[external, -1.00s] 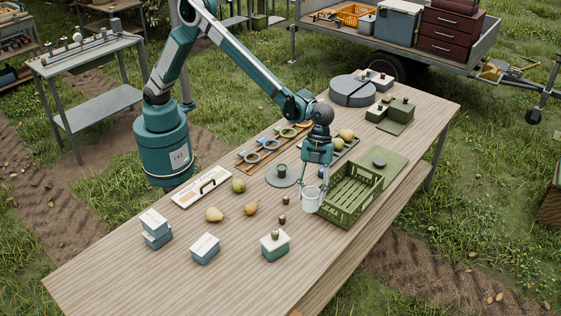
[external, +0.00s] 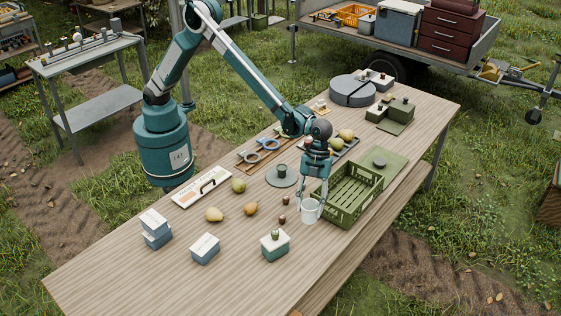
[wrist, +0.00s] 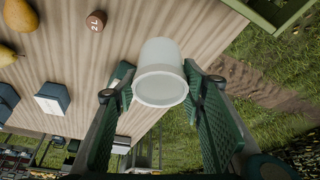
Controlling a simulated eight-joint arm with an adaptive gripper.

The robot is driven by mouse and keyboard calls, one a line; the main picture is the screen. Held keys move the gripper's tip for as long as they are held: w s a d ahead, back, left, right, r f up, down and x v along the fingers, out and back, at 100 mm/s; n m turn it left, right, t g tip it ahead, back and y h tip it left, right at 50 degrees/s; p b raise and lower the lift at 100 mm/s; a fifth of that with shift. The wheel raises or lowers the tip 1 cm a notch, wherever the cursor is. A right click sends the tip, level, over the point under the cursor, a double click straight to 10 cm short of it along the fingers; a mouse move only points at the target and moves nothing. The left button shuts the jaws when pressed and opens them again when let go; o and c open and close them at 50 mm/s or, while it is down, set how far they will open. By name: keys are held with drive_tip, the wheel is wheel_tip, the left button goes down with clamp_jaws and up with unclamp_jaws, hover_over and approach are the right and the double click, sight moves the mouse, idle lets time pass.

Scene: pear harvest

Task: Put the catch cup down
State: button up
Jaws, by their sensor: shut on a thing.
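The catch cup (external: 310,211) is a pale whitish cup at the left end of the green crate. My gripper (external: 312,200) is shut on it, with a finger on either side. In the wrist view the cup (wrist: 161,75) sits between the two green finger pads of my gripper (wrist: 160,92). The cup is close to the table top; I cannot tell whether its base touches the wood.
The green slatted crate (external: 349,208) stands right beside the cup. Two small brown weights (external: 282,219), pears (external: 250,208) and a green-and-white box (external: 275,244) lie to the left. The table's front edge is near; bare wood lies in front of the cup.

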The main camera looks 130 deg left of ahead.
sight(312, 200)
drive_tip(key=shift+f, duration=2.45)
drive_tip(key=shift+f+b, duration=0.45)
drive_tip(key=shift+f, duration=1.45)
drive_tip(key=shift+f, duration=0.15)
drive_tip(key=o, duration=0.8)
drive_tip(key=p+v, duration=0.1)
drive_tip(key=v, duration=1.1)
